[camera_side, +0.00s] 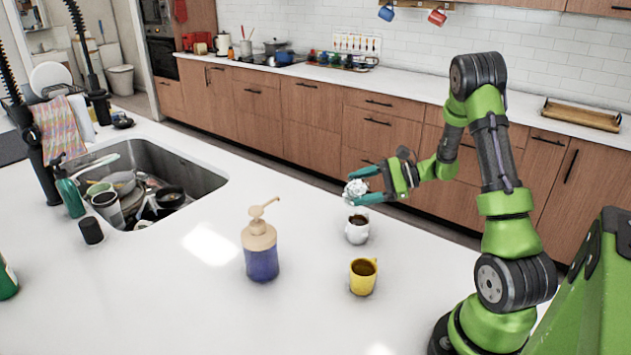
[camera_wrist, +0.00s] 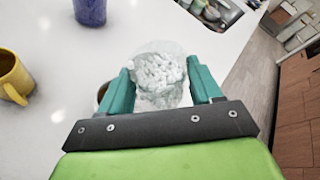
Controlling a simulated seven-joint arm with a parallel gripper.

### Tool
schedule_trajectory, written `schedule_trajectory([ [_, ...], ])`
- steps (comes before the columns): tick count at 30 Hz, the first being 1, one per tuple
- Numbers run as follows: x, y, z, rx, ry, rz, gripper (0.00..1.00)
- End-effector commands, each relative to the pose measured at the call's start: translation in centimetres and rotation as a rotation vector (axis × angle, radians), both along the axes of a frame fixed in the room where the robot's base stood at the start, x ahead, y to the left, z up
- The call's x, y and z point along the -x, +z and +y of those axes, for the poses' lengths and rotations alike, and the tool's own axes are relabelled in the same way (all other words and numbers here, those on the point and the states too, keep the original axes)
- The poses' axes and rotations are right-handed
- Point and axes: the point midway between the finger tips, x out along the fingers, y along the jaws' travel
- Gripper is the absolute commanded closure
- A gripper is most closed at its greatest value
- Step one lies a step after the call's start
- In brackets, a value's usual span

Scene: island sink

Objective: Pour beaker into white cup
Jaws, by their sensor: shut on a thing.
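My gripper (camera_side: 366,185) is shut on a clear beaker (camera_side: 356,188) filled with small white pieces, held above the counter. In the wrist view the beaker (camera_wrist: 158,72) sits between the teal fingers (camera_wrist: 160,88), its white contents facing the camera. The white cup (camera_side: 357,231) stands upright on the counter just below the beaker, with something dark brown inside. In the wrist view the cup is mostly hidden behind the beaker and left finger; a bit of its brown inside (camera_wrist: 102,92) shows. I cannot tell exactly how far the beaker is tilted.
A yellow mug (camera_side: 363,277) with dark contents stands in front of the white cup. A soap pump bottle (camera_side: 261,250) stands to the left. A sink (camera_side: 190,177) full of dishes is farther left. The counter (camera_side: 180,290) is clear at the front left.

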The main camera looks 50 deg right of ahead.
Motion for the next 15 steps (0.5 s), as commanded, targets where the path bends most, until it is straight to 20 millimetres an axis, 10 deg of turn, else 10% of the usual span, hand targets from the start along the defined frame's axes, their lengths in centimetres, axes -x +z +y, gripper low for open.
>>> schedule_trajectory([
  [15,0.08,0.08,0.08,0.043,-0.001,-0.045,0.73],
])
